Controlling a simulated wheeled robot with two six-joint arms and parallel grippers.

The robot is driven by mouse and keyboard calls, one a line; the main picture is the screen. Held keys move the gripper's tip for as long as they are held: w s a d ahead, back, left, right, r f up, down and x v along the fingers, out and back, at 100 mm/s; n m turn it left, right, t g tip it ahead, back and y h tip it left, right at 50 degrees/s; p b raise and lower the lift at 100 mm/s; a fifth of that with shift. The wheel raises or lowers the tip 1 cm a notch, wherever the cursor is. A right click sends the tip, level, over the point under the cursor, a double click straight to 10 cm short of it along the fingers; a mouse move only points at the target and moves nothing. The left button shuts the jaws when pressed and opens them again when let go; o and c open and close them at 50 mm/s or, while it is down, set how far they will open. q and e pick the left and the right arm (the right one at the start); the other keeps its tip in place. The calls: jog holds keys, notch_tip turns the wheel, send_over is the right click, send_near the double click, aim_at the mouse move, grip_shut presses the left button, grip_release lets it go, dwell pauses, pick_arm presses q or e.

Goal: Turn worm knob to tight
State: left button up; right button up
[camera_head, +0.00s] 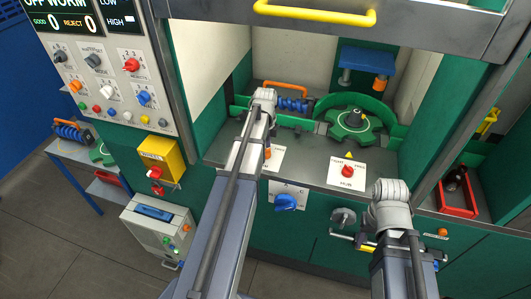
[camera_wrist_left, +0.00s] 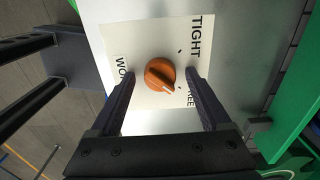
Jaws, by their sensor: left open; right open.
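The worm knob (camera_wrist_left: 160,74) is orange and round, on a white label plate (camera_wrist_left: 135,45) reading TIGHT, FREE and a partly hidden WORM. Its white pointer mark is at the lower edge, towards the FREE side rather than TIGHT. In the head view the worm knob (camera_head: 267,152) shows beside my left arm. My left gripper (camera_wrist_left: 162,78) is open, with one dark finger on each side of the knob and visible gaps between. In the head view my left wrist hides much of that gripper. My right gripper (camera_head: 352,243) is at the lower right, away from the worm knob.
A blue worm screw (camera_head: 292,104) and a green star wheel (camera_head: 355,121) sit behind the knob. A red knob (camera_head: 347,171) is on the panel to the right. A blue knob (camera_head: 286,202) and a silver knob (camera_head: 343,216) are on the front face below.

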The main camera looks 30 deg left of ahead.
pick_arm(q)
grip_shut()
dwell(0.6)
